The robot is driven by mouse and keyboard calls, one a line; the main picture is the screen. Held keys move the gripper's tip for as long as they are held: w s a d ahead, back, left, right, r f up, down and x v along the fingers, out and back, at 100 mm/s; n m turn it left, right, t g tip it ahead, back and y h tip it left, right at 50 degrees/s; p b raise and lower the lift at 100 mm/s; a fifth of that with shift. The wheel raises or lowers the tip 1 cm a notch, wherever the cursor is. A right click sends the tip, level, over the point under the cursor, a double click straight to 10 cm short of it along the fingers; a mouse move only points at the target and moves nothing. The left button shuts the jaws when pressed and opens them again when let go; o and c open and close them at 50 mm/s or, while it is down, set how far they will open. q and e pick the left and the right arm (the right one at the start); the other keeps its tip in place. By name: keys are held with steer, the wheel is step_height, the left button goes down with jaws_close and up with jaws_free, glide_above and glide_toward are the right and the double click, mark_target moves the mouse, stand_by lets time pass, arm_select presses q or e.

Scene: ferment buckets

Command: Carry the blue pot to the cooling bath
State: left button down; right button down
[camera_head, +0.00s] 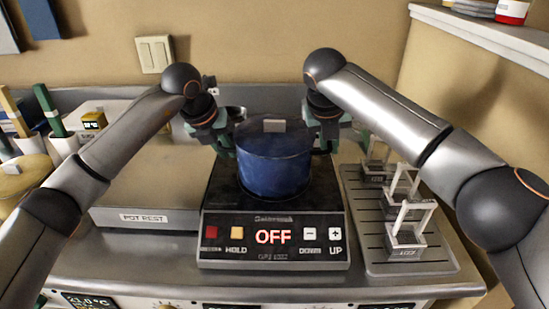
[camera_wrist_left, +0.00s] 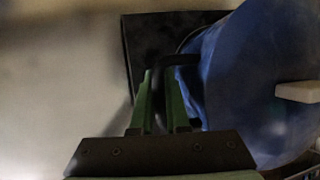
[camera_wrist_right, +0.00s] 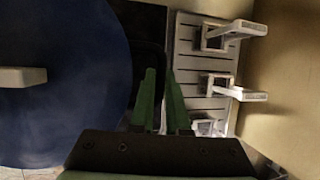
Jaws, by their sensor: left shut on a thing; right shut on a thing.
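The blue pot (camera_head: 273,165) has a lid with a pale knob (camera_head: 274,126) and is upright over the black top of the hot plate (camera_head: 230,185), whose display reads OFF. I cannot tell whether its base touches the plate. My left gripper (camera_head: 226,147) is shut on the pot's left handle; the dark handle (camera_wrist_left: 180,61) shows between its green fingers in the left wrist view. My right gripper (camera_head: 328,146) is shut at the pot's right side, on the other handle, which is mostly hidden by the fingers. I cannot make out the cooling bath.
A flat pot rest (camera_head: 145,190) lies left of the hot plate. A slotted tray (camera_head: 385,255) with several framed holders (camera_head: 405,240) is at the right. Cups with tools (camera_head: 63,146) stand at the far left. A wall shelf (camera_head: 480,30) overhangs the right corner.

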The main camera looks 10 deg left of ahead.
arm_select(q)
steer(key=shift+w+r, duration=0.1)
steer(key=shift+r, duration=0.15)
arm_select(e)
steer(key=shift+w+r, duration=0.15)
steer(key=shift+r, duration=0.05)
